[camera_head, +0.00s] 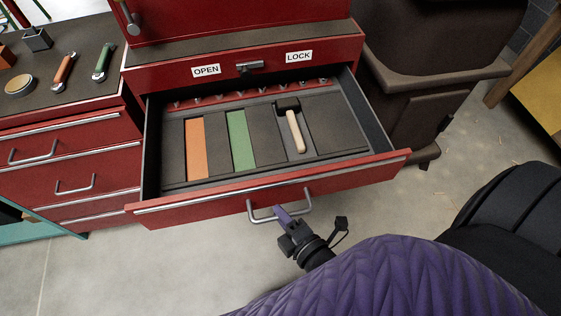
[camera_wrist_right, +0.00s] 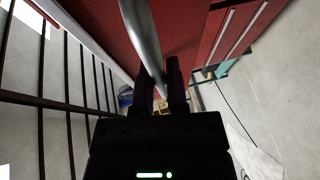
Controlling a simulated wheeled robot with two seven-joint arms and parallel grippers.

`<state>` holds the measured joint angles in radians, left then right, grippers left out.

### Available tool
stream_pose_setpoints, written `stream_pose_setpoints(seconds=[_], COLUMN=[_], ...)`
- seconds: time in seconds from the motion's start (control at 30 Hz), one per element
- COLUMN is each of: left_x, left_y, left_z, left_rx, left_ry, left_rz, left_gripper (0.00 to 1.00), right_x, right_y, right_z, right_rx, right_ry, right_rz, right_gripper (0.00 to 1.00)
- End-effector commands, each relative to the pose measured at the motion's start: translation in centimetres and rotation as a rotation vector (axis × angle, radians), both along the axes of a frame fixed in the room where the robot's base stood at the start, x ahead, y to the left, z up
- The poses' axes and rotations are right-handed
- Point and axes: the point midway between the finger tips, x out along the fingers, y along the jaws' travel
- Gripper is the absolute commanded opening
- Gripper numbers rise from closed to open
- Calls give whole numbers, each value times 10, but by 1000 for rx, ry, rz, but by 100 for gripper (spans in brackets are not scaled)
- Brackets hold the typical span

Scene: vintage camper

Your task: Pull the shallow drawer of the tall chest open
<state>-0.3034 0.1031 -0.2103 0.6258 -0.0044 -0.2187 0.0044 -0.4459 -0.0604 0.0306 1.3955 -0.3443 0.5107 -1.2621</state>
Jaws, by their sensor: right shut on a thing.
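The tall red chest (camera_head: 320,50) stands at the back, with OPEN and LOCK labels beside a small latch (camera_head: 250,67). Its shallow drawer (camera_head: 350,170) is pulled well out toward me. Inside lie an orange strip (camera_head: 196,148), a green strip (camera_head: 240,138) and a mallet (camera_head: 295,130) with a pale handle. My right gripper (camera_head: 283,214) is shut on the drawer's metal handle (camera_head: 307,200). In the right wrist view the handle bar (camera_wrist_right: 142,40) runs between the fingers (camera_wrist_right: 160,88). My left gripper is not in view.
A dark brown bin-like unit (camera_head: 425,90) stands close to the drawer's right. Grey floor (camera_head: 150,270) lies open in front.

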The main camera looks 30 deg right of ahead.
Motion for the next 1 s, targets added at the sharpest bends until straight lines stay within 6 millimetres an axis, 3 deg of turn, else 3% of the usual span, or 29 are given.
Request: stream_pose_setpoints(seconds=[0.3, 0.33, 0.47, 0.77, 0.87, 1.0], left_x=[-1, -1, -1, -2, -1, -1], left_y=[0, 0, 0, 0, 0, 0], left_z=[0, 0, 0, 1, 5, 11], left_rx=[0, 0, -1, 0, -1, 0], left_ry=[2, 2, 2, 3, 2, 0], left_rz=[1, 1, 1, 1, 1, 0], left_gripper=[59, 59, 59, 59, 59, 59], right_x=[-1, -1, -1, -2, -18, -54], right_y=[1, 1, 0, 0, -2, -6], right_z=[-1, -1, -1, 0, 4, 11], right_rx=[0, 0, 0, 0, 0, 0], right_ry=[4, 4, 3, 2, 5, 6], right_rz=[0, 0, 0, 0, -1, -1], right_gripper=[0, 24, 51, 52, 52, 52])
